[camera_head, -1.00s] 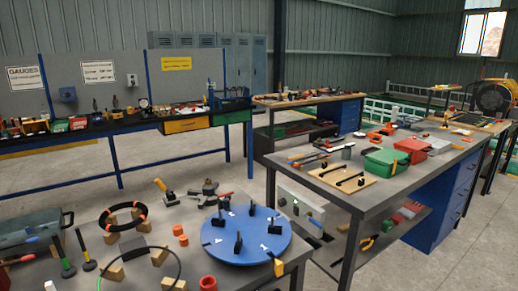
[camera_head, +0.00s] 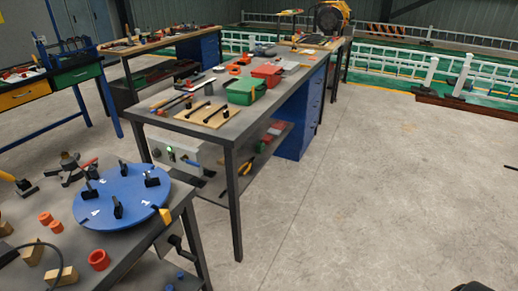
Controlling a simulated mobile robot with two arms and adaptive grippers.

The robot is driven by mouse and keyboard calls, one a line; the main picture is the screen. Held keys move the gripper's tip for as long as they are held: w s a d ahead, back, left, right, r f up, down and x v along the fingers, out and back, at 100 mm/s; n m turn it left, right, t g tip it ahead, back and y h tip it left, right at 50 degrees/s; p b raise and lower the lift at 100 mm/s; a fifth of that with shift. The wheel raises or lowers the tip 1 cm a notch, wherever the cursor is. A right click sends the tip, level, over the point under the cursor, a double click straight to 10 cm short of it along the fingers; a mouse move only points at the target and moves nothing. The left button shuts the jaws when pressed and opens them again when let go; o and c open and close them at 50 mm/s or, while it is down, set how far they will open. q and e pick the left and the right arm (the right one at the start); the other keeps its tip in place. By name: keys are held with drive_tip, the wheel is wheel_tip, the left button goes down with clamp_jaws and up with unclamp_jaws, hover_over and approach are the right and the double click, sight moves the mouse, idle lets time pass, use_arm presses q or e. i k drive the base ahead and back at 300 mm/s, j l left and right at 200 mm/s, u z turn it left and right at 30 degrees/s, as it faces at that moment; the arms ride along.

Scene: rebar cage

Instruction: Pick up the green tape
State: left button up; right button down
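I cannot make out a green tape in this view. On the near grey table (camera_head: 137,262) there are orange-red ring-like pieces, the largest a red ring (camera_head: 98,259) near the front edge. A green box (camera_head: 245,91) sits on the middle workbench (camera_head: 206,133), and an orange ring-like item (camera_head: 233,70) lies behind it. Neither of my grippers can be made out, so their states do not show.
A blue round plate (camera_head: 122,198) with black clamps lies on the near table. A wooden board (camera_head: 208,114) with black bars and a red box (camera_head: 267,75) are on the middle workbench. Open concrete floor (camera_head: 380,180) lies to the right.

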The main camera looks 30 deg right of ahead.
sight(260, 147)
drive_tip(key=i+l+u, duration=0.1)
drive_tip(key=l, duration=0.2)
drive_tip(key=i+l+u, duration=0.1)
drive_tip(key=i+l, duration=0.15)
drive_tip(key=i+l+u, duration=0.1)
drive_tip(key=l, duration=0.3)
drive_tip(key=i+l, duration=0.15)
drive_tip(key=l, duration=0.15)
drive_tip(key=u, duration=0.05)
